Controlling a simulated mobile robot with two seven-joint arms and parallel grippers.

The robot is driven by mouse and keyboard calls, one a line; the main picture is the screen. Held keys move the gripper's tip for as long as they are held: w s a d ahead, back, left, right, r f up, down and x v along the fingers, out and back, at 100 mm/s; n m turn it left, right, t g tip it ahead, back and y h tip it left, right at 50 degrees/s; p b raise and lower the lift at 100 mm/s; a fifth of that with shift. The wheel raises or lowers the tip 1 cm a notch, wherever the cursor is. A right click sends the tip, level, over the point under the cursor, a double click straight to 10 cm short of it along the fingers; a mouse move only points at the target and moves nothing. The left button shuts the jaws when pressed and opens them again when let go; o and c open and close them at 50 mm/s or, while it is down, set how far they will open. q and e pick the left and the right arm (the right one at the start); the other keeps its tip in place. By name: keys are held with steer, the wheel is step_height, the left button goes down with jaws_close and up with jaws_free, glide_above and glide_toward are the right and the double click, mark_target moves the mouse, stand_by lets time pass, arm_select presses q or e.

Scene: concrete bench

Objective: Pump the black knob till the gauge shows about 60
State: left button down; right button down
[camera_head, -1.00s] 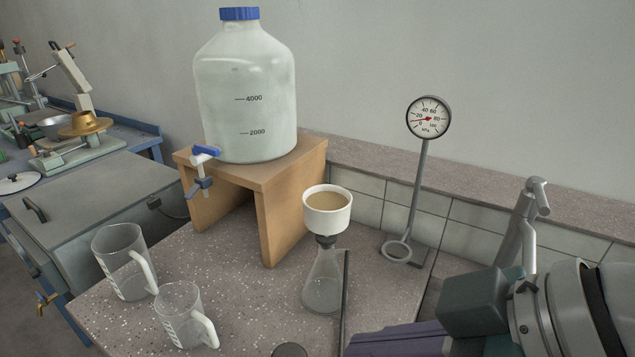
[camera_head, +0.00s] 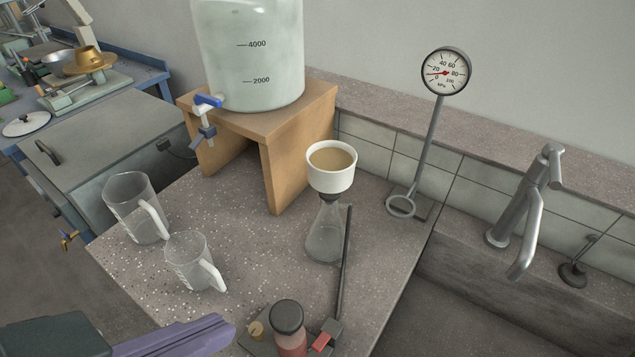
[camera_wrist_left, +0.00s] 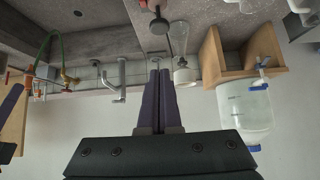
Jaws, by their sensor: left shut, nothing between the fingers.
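The black knob (camera_head: 288,316) is a round dark cap on a pump with a reddish body at the bottom of the head view. It also shows in the left wrist view (camera_wrist_left: 159,25). The gauge (camera_head: 445,71) stands on a grey post; its red needle points left, near the low end around or below 20. My left gripper (camera_head: 222,328) has purple fingers, shut and empty, to the left of the knob and apart from it. In the left wrist view its fingers (camera_wrist_left: 160,74) lie side by side.
A flask (camera_head: 326,235) with a white funnel (camera_head: 331,177) stands behind the pump. Two clear jugs (camera_head: 137,208) (camera_head: 192,262) stand left. A large bottle (camera_head: 250,60) sits on a wooden stand (camera_head: 280,165). A tap (camera_head: 530,215) and sink lie right.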

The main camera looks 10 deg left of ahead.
arm_select(q)
steer(key=b, duration=0.1)
glide_above(292, 309)
steer(key=s, duration=0.3)
steer(key=f, duration=0.7)
steer(key=shift+w+a, duration=0.1)
steer(key=shift+a, duration=0.3)
step_height(292, 309, down, 3)
steer(key=shift+r+b, duration=0.2)
steer(key=shift+b, duration=0.25)
steer(key=shift+f, duration=0.7)
step_height(292, 309, down, 4)
steer(key=b, duration=0.3)
steer(key=shift+f, duration=0.2)
steer(key=shift+a, duration=0.1)
steer(key=shift+r, duration=0.1)
